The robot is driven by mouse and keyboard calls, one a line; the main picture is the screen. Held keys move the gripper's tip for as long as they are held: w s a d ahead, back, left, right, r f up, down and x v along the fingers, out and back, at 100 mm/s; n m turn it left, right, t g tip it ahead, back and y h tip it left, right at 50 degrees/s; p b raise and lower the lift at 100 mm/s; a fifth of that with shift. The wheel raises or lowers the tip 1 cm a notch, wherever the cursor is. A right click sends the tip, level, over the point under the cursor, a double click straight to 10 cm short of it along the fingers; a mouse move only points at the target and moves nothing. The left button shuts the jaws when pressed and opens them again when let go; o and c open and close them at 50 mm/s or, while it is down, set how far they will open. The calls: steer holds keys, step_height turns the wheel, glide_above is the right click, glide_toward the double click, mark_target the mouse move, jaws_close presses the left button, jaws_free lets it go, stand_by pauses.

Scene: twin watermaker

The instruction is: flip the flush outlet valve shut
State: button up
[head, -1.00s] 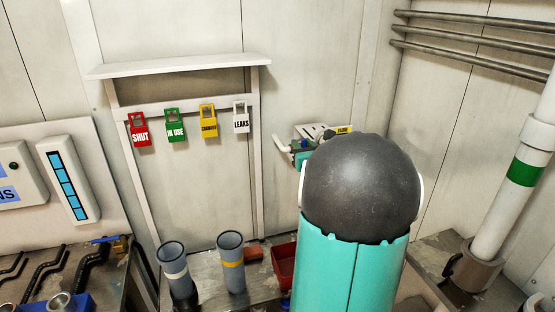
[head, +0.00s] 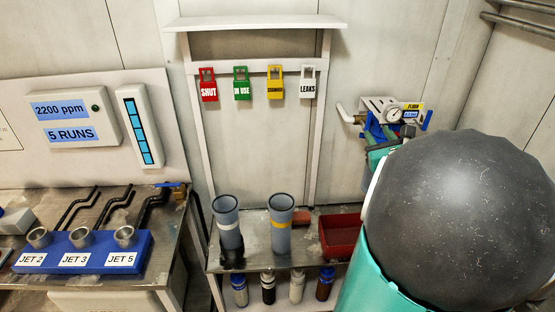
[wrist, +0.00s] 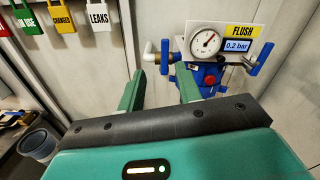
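The flush panel (head: 378,103) is on the back wall, partly behind my arm in the head view. In the wrist view it has a round gauge (wrist: 207,42), a yellow FLUSH label (wrist: 240,31) and a 0.2 bar display. One blue lever (wrist: 164,57) stands upright at its left, by a white pipe elbow. Another blue lever (wrist: 261,52) slants at its right. Neither is marked as the outlet. Blue fittings sit below the gauge. My gripper (wrist: 160,72) is open and empty, its green fingers apart below the panel in the picture. I cannot tell any contact.
Hanging tags SHUT (head: 208,87), IN USE, CHANGED and LEAKS (head: 308,83) are left of the panel. Below are two grey cups (head: 228,222) and a red tray (head: 341,235) on a metal bench. A blue jet block (head: 85,250) stands at the left. The wall before the panel looks clear.

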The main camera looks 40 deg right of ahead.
steer(key=w+a+n+y, duration=0.3)
steer(key=a+n+y, duration=0.3)
steer(key=a, duration=0.7)
steer(key=w+a+n+y, duration=0.4)
steer(key=a+n+y, duration=0.2)
steer(key=a+n, duration=0.3)
steer(key=shift+w+a+f+n+g, duration=0.3)
steer(key=shift+a+f, duration=0.15)
steer(key=shift+a, duration=1.7)
